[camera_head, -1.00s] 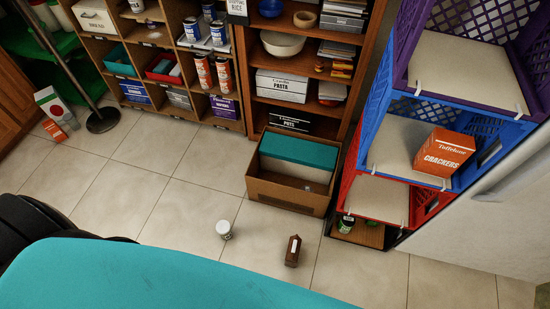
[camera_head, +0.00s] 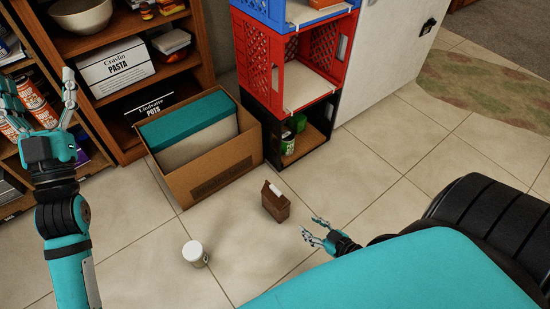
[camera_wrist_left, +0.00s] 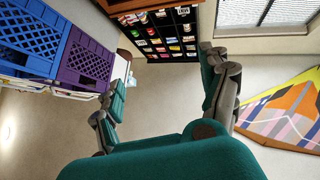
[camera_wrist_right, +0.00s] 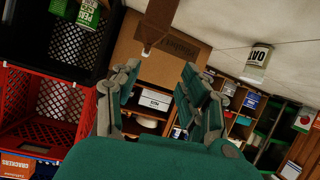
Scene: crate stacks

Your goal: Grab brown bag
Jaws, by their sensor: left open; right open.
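The brown bag (camera_head: 275,206) stands on the tiled floor in the head view, with a small pale patch near its top. My right gripper (camera_head: 312,228) is open and empty, low to the right of the bag and apart from it. In the right wrist view the bag (camera_wrist_right: 160,18) hangs in from the top edge, ahead of and between the open fingers (camera_wrist_right: 160,85); part of it is cut off. My left gripper (camera_head: 38,82) is raised at the far left in front of the shelves, open and empty. The left wrist view shows its spread fingers (camera_wrist_left: 165,80) with nothing between them.
A white jar (camera_head: 195,253) stands on the floor left of the bag. A cardboard box (camera_head: 215,177) with a teal-topped item stands behind. Stacked crates, red (camera_head: 262,70) above black (camera_head: 328,125), stand behind to the right.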

